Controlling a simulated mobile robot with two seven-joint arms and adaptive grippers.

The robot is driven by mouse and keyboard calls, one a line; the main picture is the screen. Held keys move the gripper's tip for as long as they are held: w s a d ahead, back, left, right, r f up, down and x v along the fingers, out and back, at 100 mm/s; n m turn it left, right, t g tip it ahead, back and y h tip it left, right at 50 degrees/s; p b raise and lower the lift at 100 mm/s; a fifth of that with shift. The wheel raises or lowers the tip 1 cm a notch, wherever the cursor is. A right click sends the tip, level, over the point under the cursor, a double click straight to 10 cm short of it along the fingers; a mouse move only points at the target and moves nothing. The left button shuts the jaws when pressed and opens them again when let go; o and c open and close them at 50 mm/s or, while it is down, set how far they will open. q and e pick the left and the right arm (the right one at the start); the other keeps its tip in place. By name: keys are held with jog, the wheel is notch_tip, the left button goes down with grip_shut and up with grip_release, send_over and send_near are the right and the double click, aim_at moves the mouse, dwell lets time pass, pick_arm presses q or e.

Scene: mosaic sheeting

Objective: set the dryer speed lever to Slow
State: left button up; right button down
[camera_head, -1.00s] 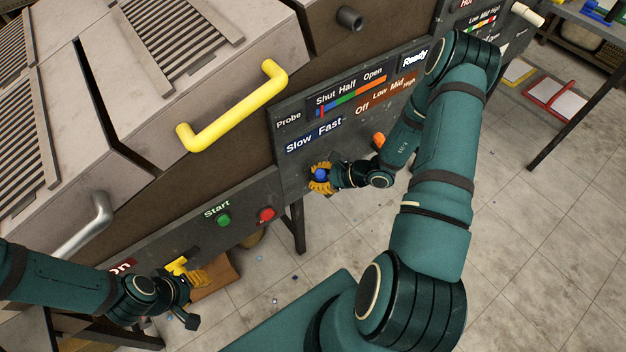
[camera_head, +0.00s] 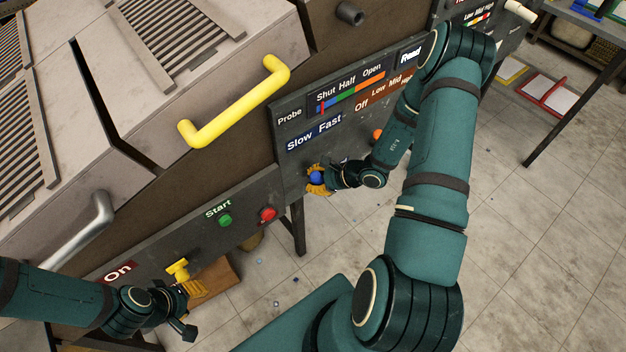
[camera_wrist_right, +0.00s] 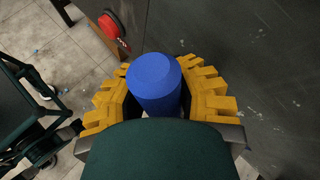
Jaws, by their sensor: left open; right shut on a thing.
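The dryer speed lever has a blue knob (camera_head: 316,177) on the dark panel, below the blue "Slow Fast" label (camera_head: 314,136). My right gripper (camera_head: 319,180) is shut on the knob. In the right wrist view the blue knob (camera_wrist_right: 155,82) stands between the yellow fingers of my right gripper (camera_wrist_right: 160,100). The lever's shaft is hidden by the knob and gripper. My left gripper (camera_head: 184,287) is open at the lower left, close to a yellow handle (camera_head: 178,268) near the "On" sign (camera_head: 118,271). I cannot tell whether it touches that handle.
A green Start button (camera_head: 225,221) and a red button (camera_head: 268,214) sit on the lower panel. An orange knob (camera_head: 377,134) is right of the speed lever, close to my right arm. A yellow bar handle (camera_head: 232,105) juts out above. Tiled floor is open at right.

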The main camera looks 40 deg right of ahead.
jog(key=c, duration=0.6)
grip_release()
jog(key=shift+s, duration=0.35)
jog(key=shift+c, duration=0.2)
jog(key=shift+w, duration=0.1)
jog(key=v, duration=1.2)
